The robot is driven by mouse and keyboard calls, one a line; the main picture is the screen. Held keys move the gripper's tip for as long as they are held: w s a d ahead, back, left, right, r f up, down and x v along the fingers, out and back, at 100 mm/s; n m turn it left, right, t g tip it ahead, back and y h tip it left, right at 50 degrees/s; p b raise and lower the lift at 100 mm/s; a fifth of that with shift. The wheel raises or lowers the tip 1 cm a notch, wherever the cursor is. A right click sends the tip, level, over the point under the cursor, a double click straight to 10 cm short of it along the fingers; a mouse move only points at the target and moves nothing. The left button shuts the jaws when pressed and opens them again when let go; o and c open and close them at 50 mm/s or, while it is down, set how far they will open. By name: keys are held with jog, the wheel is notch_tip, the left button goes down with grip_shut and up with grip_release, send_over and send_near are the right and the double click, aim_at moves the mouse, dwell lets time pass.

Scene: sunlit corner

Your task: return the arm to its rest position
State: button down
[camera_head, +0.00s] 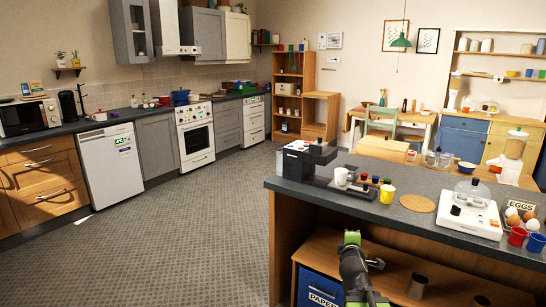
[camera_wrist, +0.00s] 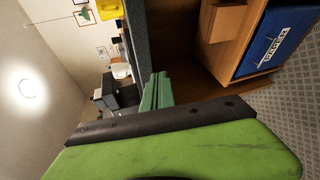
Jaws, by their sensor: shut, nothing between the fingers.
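My gripper (camera_head: 351,238) shows at the bottom of the head view, right of centre, in front of the kitchen island (camera_head: 440,184). It is green and dark grey and points up and away from me. It is shut with nothing in it. In the wrist view its green fingertips (camera_wrist: 156,92) lie together at the middle of the picture, with a green and black finger body filling the lower part. That view is turned on its side. The fingers are apart from the objects on the counter.
The floor to the left is clear.

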jog(key=s+a+f+m+g+y, duration=0.1)
jog(key=s+a+f+m+g, duration=0.35)
jog(key=f, duration=0.25)
jog(key=s+a+f+m+g+y, duration=0.1)
jog(key=s+a+f+m+g, duration=0.35)
jog(key=f, duration=0.25)
jog(key=s+a+f+m+g+y, duration=0.1)
jog(key=s+a+f+m+g, duration=0.15)
jog(key=s, duration=0.45)
jog(key=s+a+f+m+g+y, duration=0.1)
jog(key=s+a+m+g+y, duration=0.1)
jog(key=s+m+g, duration=0.3)
notch_tip(320, 180, up, 15)
jog(key=t+p, duration=0.2)
jog(key=p, duration=1.3)
jog(key=shift+s+d+r+n, duration=0.2)
jog(key=shift+s+n, duration=0.1)
jog(key=shift+n, duration=0.15)
jog(key=shift+a, duration=0.1)
